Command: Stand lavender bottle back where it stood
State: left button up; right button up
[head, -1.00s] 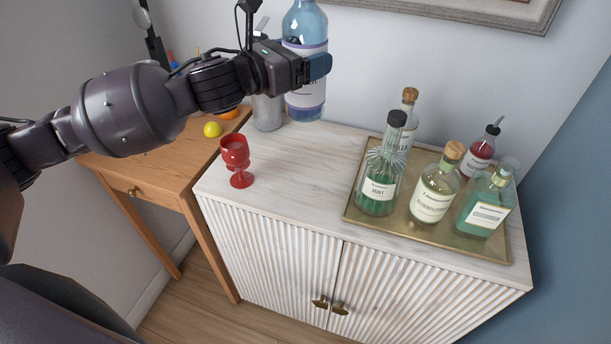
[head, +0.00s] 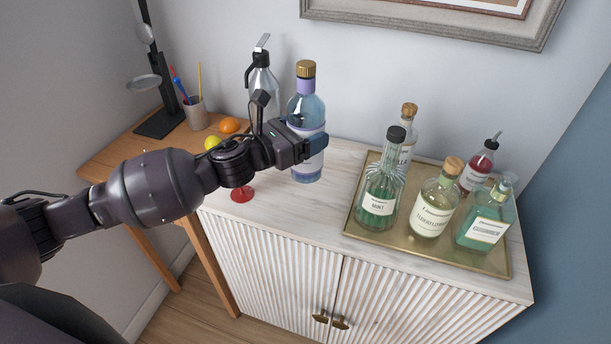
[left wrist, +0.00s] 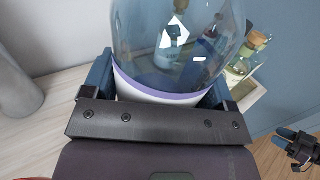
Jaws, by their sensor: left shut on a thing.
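The lavender bottle (head: 306,108) is clear bluish-lavender glass with a gold cap and a pale label with a purple edge. It is upright over the left part of the cabinet top (head: 300,217). I cannot tell whether its base touches the wood. My left gripper (head: 316,147) is shut around its body, covering part of the label. The left wrist view shows the bottle (left wrist: 180,45) between the fingers. My right gripper (left wrist: 300,145) shows at the right edge of the left wrist view, away from the bottle; its jaw state is unclear.
A silver siphon (head: 262,80) stands behind. A brass tray (head: 376,236) with several bottles is at right. The cabinet top between bottle and tray is clear.

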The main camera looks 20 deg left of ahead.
pick_arm(q)
notch_tip(320, 180, down, 6)
jog(key=shift+b, duration=0.4)
jog(key=shift+f, duration=0.85)
notch_tip(320, 180, down, 3)
jog(key=shift+f+b, duration=0.1)
jog(key=shift+b, duration=0.25)
jog(key=shift+f, duration=0.25)
pick_arm(e)
notch_tip(320, 180, down, 2)
pick_arm(q)
jog(key=shift+f, duration=0.15)
pick_arm(e)
jog(key=shift+f, duration=0.15)
